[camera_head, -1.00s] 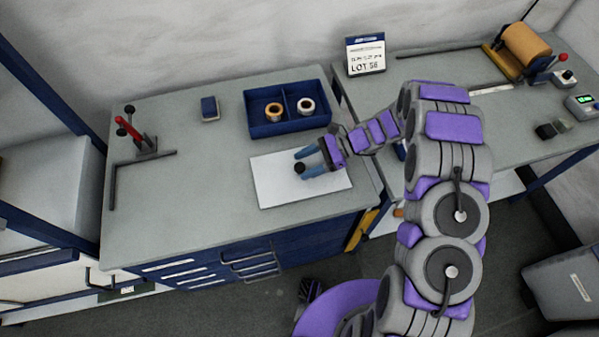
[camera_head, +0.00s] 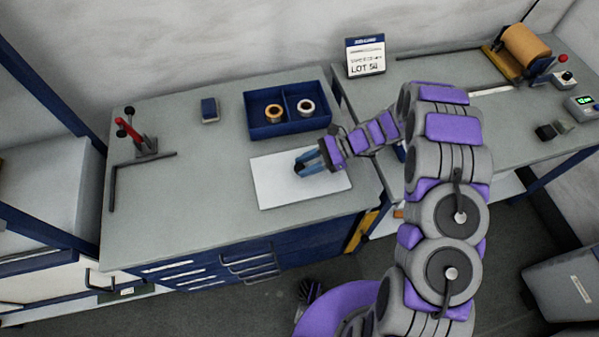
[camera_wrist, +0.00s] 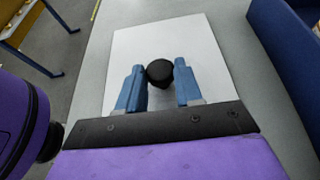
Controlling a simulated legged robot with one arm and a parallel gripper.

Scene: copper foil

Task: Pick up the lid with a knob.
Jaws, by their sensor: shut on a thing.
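The lid's round black knob (camera_wrist: 160,72) stands over the white sheet (camera_wrist: 125,55) in the wrist view. My gripper (camera_wrist: 168,80) is shut on the knob, with one blue finger on each side of it. The body of the lid cannot be told apart from the white sheet. In the head view, my gripper (camera_head: 305,167) is low over the white sheet (camera_head: 272,190) on the bench, and the knob is mostly hidden between the fingers.
A blue two-part tray (camera_head: 262,129) behind the sheet holds a copper roll (camera_head: 274,113) and a pale roll (camera_head: 306,107). The bench's left front is clear.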

